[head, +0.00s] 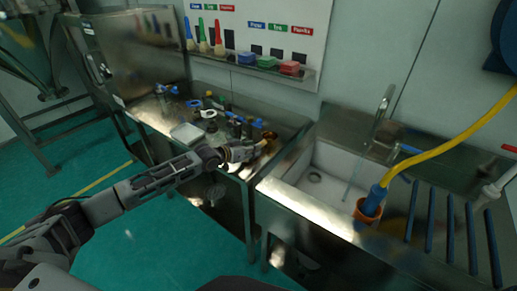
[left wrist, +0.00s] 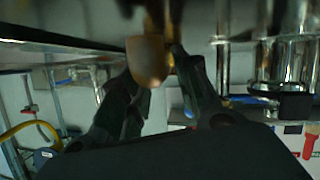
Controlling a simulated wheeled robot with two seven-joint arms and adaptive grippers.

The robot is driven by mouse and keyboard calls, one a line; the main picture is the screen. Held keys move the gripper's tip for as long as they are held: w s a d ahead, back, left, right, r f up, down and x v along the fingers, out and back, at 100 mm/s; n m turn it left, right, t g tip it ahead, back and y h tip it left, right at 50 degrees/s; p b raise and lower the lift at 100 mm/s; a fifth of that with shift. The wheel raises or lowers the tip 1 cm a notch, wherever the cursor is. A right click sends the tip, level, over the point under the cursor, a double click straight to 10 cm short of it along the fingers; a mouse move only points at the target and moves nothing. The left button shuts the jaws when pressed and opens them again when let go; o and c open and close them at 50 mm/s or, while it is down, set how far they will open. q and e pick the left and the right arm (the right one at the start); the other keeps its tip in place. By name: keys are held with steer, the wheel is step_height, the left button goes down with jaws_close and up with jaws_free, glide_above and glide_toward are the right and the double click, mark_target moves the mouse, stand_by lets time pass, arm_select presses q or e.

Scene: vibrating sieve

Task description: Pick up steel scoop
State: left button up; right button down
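My left gripper (head: 240,152) reaches over the front right part of the steel bench in the head view. A small golden-brown piece (head: 268,136) shows just beyond its fingertips. In the left wrist view a tan, rounded piece (left wrist: 149,60) lies between the dark fingertips of the left gripper (left wrist: 155,75). The fingers stand apart around it; whether they press on it I cannot tell. This piece may be part of the steel scoop, but no scoop bowl shows clearly. My right gripper is not in view.
The steel bench (head: 178,113) holds several bottles, tools and a pale square dish (head: 187,135) left of the gripper. A sink (head: 318,172) stands to the right, with a blue nozzle (head: 373,198) on a yellow hose. A wall board (head: 270,30) carries brushes and coloured blocks.

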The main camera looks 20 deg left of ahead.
arm_select(q)
steer(key=shift+w+d+f, duration=0.3)
steer(key=shift+w, duration=0.3)
steer(key=shift+w+d+f, duration=0.1)
steer(key=shift+w+d, duration=0.05)
steer(key=shift+w, duration=0.1)
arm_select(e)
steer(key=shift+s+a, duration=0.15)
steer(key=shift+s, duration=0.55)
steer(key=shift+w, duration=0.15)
arm_select(q)
steer(key=shift+c, duration=0.6)
jaws_close()
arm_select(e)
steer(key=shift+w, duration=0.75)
